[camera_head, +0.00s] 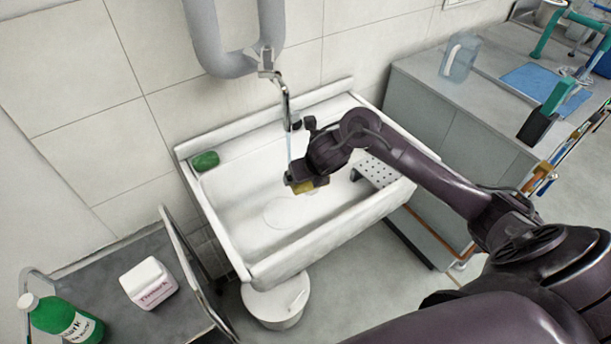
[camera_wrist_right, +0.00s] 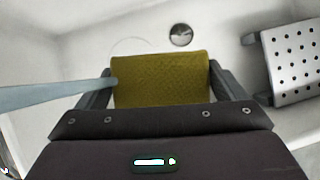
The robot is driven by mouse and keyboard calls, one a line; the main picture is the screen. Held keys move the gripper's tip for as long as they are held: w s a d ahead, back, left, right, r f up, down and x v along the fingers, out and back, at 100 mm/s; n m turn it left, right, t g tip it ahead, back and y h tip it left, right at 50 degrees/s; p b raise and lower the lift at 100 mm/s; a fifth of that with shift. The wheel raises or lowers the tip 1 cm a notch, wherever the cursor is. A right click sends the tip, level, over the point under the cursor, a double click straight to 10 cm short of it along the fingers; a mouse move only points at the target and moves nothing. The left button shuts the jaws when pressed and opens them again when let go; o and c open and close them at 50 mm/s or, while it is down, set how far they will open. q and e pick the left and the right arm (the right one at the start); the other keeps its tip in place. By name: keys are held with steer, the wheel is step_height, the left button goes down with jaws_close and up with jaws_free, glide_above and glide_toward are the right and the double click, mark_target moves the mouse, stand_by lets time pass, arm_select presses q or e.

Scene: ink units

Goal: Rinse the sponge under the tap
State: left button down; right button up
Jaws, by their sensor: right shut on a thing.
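My right gripper (camera_head: 297,180) is over the white sink (camera_head: 250,218), shut on the yellow sponge (camera_head: 303,188). In the right wrist view the sponge (camera_wrist_right: 160,80) sits between the two dark fingers. The tap (camera_head: 284,100) hangs from the wall above the sink. A thin pale-blue stream of water (camera_head: 290,145) comes down from it to the gripper. In the right wrist view the stream (camera_wrist_right: 55,93) reaches the left finger and the sponge's left edge. My left gripper is not in view.
A green object (camera_head: 205,161) lies on the sink's back-left ledge. A perforated rack (camera_head: 376,172) is at the sink's right side. The drain (camera_wrist_right: 181,35) shows beyond the sponge. A cart with a white box (camera_head: 148,284) and green bottle (camera_head: 62,320) stands left; a white bin (camera_head: 277,303) is below.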

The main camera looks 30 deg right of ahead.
steer(key=s+d, duration=0.4)
steer(key=s, duration=0.2)
steer(key=shift+b, duration=0.45)
stand_by(0.9)
